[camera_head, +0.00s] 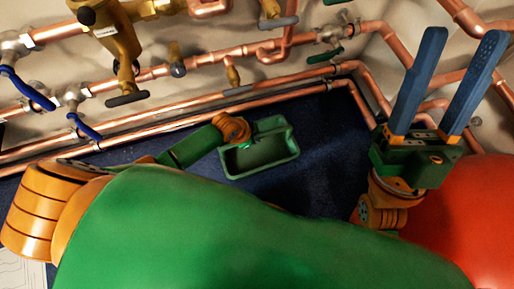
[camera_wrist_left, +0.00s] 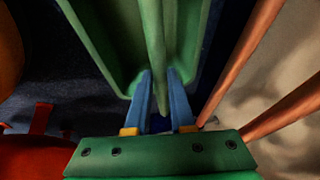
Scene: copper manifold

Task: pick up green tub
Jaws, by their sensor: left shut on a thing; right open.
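The green tub (camera_head: 264,170) is a shallow rectangular tray with a raised rim, and it looks empty. In the head view it is over the dark blue surface, right at the end of my left arm; I cannot tell whether it touches that surface. It also fills the top of the left wrist view (camera_wrist_left: 108,40). My left gripper (camera_wrist_left: 161,85) is shut on a narrow green wall of the tub, with one blue finger on each side. In the head view its fingers are hidden by the wrist. My right gripper (camera_head: 462,42) is open and empty at the upper right, fingers pointing up.
Copper pipes (camera_head: 205,102) run along the wall behind the tub, with brass valves (camera_head: 118,38) and blue levers (camera_head: 27,90) at the left. The dark blue surface (camera_head: 325,128) is clear right of the tub. My own body covers the lower part.

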